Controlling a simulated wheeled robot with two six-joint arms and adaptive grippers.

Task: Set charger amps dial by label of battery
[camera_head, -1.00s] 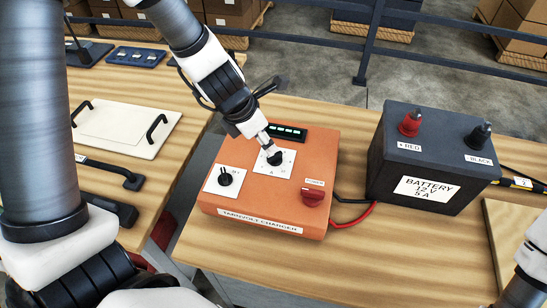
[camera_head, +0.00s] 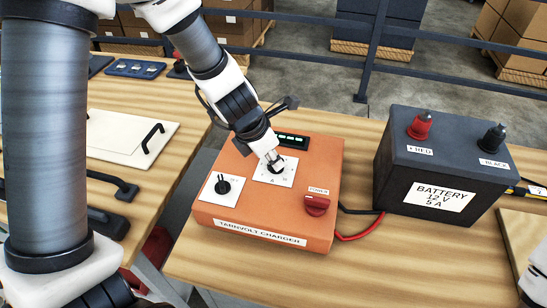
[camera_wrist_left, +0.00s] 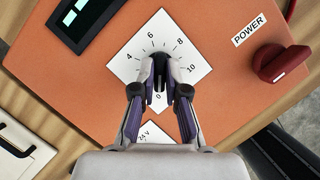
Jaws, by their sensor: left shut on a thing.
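The orange charger (camera_head: 320,160) stands on the wooden bench. Its amps dial (camera_wrist_left: 159,84) sits on a white plate marked 0 to 10 (camera_wrist_left: 140,55). My left gripper (camera_head: 273,160) is over that plate, shut on the amps dial from above; it also shows in the wrist view (camera_wrist_left: 159,70). The fingers hide much of the dial, so I cannot tell its exact setting. The black battery (camera_head: 388,165) at the right bears a white label (camera_head: 440,196) reading BATTERY 12 V 5 A.
A second black dial (camera_head: 222,187) and the red POWER knob (camera_head: 317,205) flank the amps plate. A lit display (camera_head: 291,140) is behind it. Red and black cables run by the battery. The bench front is clear. A second table (camera_head: 70,190) stands left.

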